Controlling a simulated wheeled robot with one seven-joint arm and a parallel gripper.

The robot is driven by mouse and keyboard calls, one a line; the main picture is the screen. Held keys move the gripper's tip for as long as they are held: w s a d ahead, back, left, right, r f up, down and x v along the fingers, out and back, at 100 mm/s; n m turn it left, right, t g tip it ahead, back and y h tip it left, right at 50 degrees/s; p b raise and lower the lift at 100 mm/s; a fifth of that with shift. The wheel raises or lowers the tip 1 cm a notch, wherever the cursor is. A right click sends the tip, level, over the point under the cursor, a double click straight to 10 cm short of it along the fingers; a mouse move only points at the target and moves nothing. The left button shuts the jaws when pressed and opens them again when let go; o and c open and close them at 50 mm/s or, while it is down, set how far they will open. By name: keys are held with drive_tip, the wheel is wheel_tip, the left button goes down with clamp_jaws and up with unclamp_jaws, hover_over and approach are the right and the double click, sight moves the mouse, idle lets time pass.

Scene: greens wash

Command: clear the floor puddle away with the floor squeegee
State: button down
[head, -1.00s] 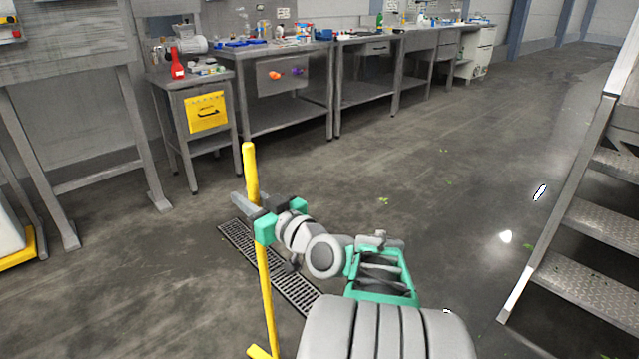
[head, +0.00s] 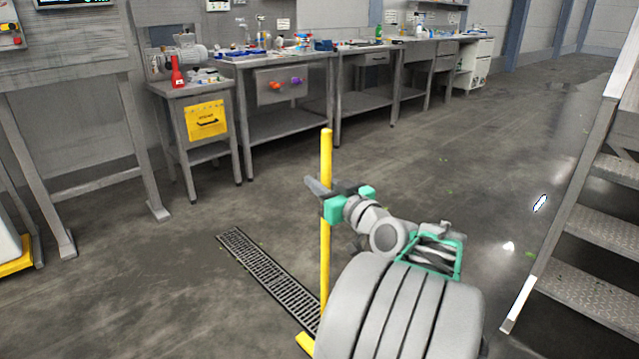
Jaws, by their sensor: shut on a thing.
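The floor squeegee has a yellow pole (head: 325,165) and a yellow foot (head: 306,342) at the bottom of the head view. My gripper (head: 328,204) is shut on the pole in its upper part, and the pole stands about upright. Most of the squeegee's head is hidden behind my arm or cut off by the frame. The floor (head: 190,300) is dark and glossy in patches; I cannot make out a clear puddle edge. Bright reflections show on the floor at the right, near the stairs.
A drain grate (head: 262,272) runs along the floor left of the pole. Metal stairs (head: 600,240) stand at the right. The floor between is open, with small green scraps.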

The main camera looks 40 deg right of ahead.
drive_tip(key=shift+b, duration=0.4)
wheel_tip(320, 180, down, 5)
drive_tip(key=b, duration=0.4)
drive_tip(key=shift+r+b, duration=0.1)
drive_tip(key=shift+b, duration=0.3)
